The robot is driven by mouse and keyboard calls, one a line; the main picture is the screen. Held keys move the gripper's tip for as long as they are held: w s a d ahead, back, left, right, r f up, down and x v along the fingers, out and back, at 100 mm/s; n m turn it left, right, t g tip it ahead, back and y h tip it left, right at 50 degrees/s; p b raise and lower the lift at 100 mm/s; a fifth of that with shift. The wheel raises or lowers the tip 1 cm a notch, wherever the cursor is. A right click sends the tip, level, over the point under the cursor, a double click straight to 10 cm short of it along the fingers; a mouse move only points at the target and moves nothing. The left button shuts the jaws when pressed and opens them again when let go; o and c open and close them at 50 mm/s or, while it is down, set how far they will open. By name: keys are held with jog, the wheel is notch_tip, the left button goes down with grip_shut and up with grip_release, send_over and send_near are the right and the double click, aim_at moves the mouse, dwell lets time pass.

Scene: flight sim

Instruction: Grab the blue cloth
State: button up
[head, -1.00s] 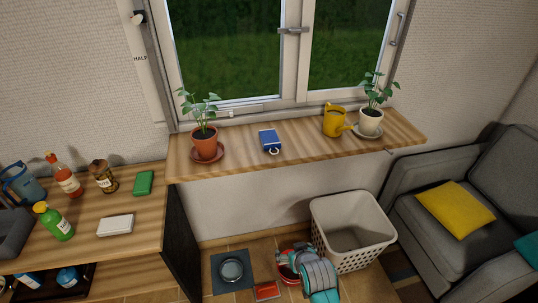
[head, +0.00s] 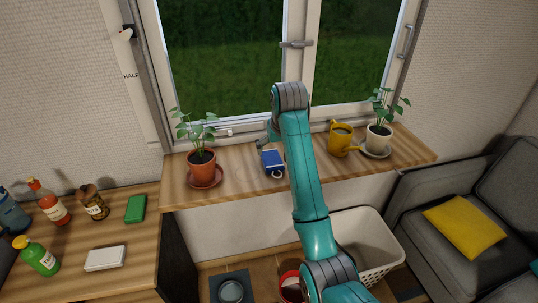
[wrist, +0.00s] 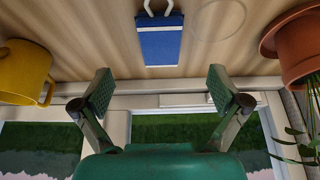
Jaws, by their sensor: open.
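The blue cloth (head: 272,163) is a small, flat blue block with white edges, lying on the wooden windowsill between a potted plant and a yellow mug. A pale loop sticks out from its near end. In the wrist view the cloth (wrist: 160,44) is at the top centre, with the loop at the upper edge. My gripper (wrist: 160,90) is open and empty, its two green pads spread wide, with the cloth beyond them and roughly centred between them. In the head view my gripper (head: 265,140) is partly hidden behind my wrist, above the sill near the cloth.
A terracotta pot (head: 202,168) stands left of the cloth. A yellow mug (head: 340,142) and a white potted plant (head: 378,138) stand to the right. The window (head: 225,60) rises directly behind the sill. A white basket (head: 375,245) is below.

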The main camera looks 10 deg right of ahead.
aim_at(272, 158)
jog(key=shift+w+r, duration=0.45)
jog(key=shift+r, duration=0.1)
jog(key=shift+w+f, duration=0.1)
jog(key=shift+w, duration=0.1)
jog(key=x, duration=1)
jog(key=shift+f, duration=0.1)
jog(key=c, duration=1.2)
